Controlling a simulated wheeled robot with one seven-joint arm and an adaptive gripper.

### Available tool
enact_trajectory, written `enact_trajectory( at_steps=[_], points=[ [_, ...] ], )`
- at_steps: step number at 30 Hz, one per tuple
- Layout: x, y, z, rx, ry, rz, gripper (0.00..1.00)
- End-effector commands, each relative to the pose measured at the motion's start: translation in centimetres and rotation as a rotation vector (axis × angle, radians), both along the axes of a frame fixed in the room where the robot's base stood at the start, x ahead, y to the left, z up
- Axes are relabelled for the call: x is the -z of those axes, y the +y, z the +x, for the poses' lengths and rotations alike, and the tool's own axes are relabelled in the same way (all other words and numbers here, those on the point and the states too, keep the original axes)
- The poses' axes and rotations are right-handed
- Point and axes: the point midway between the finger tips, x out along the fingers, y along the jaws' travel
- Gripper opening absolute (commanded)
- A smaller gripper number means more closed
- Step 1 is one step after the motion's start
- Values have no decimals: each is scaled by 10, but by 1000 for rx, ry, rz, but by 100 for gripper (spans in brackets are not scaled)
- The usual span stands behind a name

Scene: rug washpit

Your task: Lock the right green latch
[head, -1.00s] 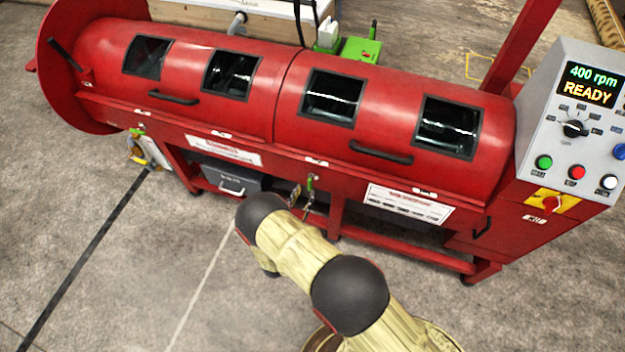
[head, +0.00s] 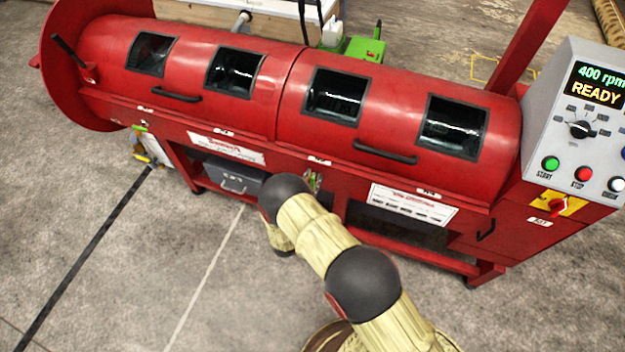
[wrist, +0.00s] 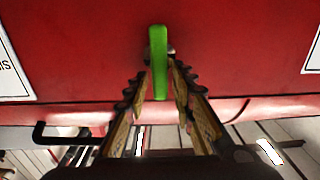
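The right green latch (wrist: 159,62) is on the red front panel of the machine. In the wrist view its green handle runs up and down the picture, and its lower end reaches between my fingertips. My gripper (wrist: 158,88) is open, with one finger on each side of that lower end. I see a gap on both sides and cannot tell any contact. Another green latch (head: 142,127) is at the machine's left end.
The red drum (head: 390,85) with dark windows is above the panel. White labels (head: 412,204) flank the right latch. A grey box (head: 232,178) with a handle is under the machine. The control panel (head: 580,125) reads 400 rpm READY. The floor in front is open.

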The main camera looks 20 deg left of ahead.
Motion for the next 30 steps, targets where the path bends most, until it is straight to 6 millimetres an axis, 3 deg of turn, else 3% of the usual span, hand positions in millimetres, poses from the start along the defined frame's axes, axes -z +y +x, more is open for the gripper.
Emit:
enact_trajectory(
  at_steps=[12,30],
  points=[
    [0,0,0,0,0,0,0],
    [1,-2,0,0,-6,73,0]
  ],
)
